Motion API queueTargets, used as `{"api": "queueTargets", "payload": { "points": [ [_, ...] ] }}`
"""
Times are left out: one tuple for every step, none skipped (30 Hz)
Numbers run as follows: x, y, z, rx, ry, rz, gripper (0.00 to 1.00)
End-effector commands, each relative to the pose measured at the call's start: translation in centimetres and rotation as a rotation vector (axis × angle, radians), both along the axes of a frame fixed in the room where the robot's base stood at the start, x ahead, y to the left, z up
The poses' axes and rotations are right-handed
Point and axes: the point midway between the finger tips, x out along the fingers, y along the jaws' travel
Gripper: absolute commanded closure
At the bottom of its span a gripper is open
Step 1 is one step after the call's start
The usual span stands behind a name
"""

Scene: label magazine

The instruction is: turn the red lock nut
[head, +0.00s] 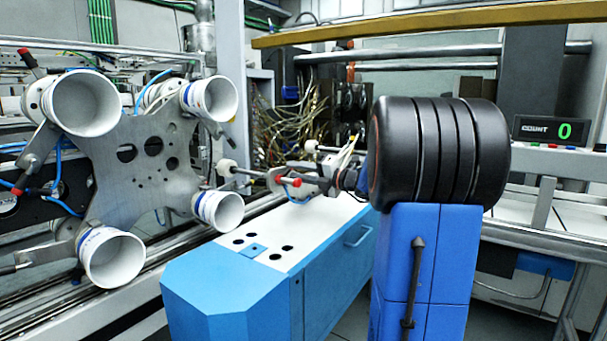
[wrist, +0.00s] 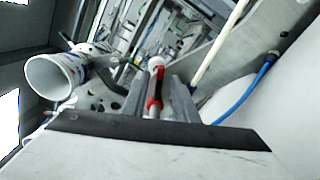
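In the wrist view a red part (wrist: 154,92), which looks like the lock nut, shows as a narrow band on a pale rod. My gripper (wrist: 157,80) is open, with one grey finger on each side of the red part. I cannot tell whether either finger touches it. In the head view a small red piece (head: 296,182) sits among metal rods and fittings near the picture's middle. I cannot tell whether it is the same red part. The fingers are not clearly visible in the head view.
A metal plate (head: 140,190) carries several white cups around its edge; one cup (wrist: 55,77) also shows at the left in the wrist view. A blue cabinet (head: 235,295) with a white top stands below. A counter display (head: 550,130) reads 0. Loose cables (head: 290,125) hang behind.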

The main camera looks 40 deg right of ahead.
Motion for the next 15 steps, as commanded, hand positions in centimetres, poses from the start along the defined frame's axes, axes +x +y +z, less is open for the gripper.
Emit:
{"api": "queueTargets", "payload": {
  "points": [
    [-0.2,-0.1,0.0,0.0,0.0,-0.001,0.73],
    [-0.3,-0.1,0.0,0.0,0.0,-0.001,0.73],
    [-0.6,-0.2,0.0,0.0,0.0,-0.001,0.73],
    [-0.9,-0.4,0.1,0.0,-0.002,-0.001,0.73],
    [-1.2,-0.5,0.1,-0.001,-0.001,-0.002,0.73],
    [-1.7,-0.7,0.1,0.0,-0.002,-0.004,0.73],
    [-2.2,-0.9,0.1,-0.001,-0.002,-0.004,0.73],
    [-2.6,-1.0,0.1,-0.001,-0.002,-0.003,0.73],
    [-3.3,-1.3,0.1,-0.002,-0.001,-0.004,0.73],
    [-3.7,-1.5,0.0,-0.001,-0.001,-0.004,0.73],
    [-4.2,-1.7,0.0,-0.001,-0.001,-0.004,0.73],
    [-4.9,-1.9,0.0,-0.001,-0.001,-0.004,0.73],
    [-5.4,-2.1,0.0,-0.001,-0.001,-0.004,0.73],
    [-5.9,-2.2,0.0,-0.001,0.0,-0.004,0.73],
    [-6.5,-2.5,0.1,-0.001,-0.001,-0.004,0.73]
  ]
}}
